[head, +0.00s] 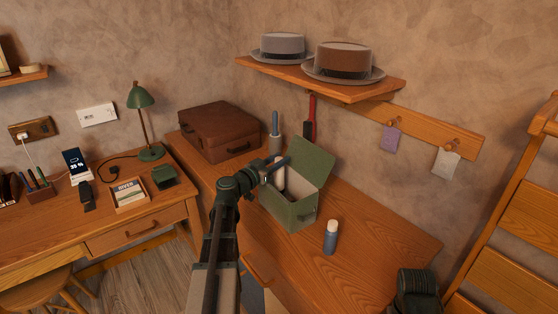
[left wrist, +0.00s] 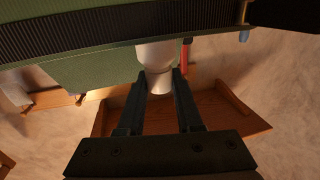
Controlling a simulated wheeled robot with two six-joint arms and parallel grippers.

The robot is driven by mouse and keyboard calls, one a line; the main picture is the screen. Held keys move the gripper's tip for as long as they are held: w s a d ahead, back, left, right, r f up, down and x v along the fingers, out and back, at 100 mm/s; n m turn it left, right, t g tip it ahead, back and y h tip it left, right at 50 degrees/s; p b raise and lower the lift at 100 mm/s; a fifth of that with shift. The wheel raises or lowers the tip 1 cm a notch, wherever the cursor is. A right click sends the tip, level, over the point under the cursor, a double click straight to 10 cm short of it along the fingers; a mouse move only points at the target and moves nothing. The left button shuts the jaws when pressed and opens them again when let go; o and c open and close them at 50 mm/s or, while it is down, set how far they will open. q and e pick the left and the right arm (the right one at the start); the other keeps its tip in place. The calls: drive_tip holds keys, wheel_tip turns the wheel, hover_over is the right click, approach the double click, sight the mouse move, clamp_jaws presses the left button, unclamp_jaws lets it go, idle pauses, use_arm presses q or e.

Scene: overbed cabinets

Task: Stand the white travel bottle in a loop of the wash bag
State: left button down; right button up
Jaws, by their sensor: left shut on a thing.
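The green wash bag (head: 294,212) stands open on the wooden cabinet top, its lid (head: 313,160) raised at the back. My left gripper (head: 275,170) is at the bag's left side and shut on the white travel bottle (head: 280,180). The bottle looks upright at the bag's opening; its lower end is hidden. In the left wrist view the white bottle (left wrist: 156,54) sits between the fingertips (left wrist: 160,82), close to the bag's green wall (left wrist: 100,68) and a dark ribbed band (left wrist: 80,32). I cannot tell whether it is inside a loop.
A blue-grey bottle with a pale cap (head: 330,238) stands in front of the bag. A brown suitcase (head: 217,132), a grey holder with a blue handle (head: 275,140) and a red item (head: 310,120) are behind. The cabinet top (head: 385,245) is clear to the right.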

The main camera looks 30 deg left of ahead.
sight(275, 174)
use_arm(q)
drive_tip(key=shift+f+b, duration=2.45)
drive_tip(key=shift+b, duration=0.05)
idle(0.8)
drive_tip(key=c, duration=0.5)
unclamp_jaws()
drive_tip(key=s+a, duration=0.2)
drive_tip(key=s, duration=1.1)
drive_tip(key=shift+s+a, duration=0.3)
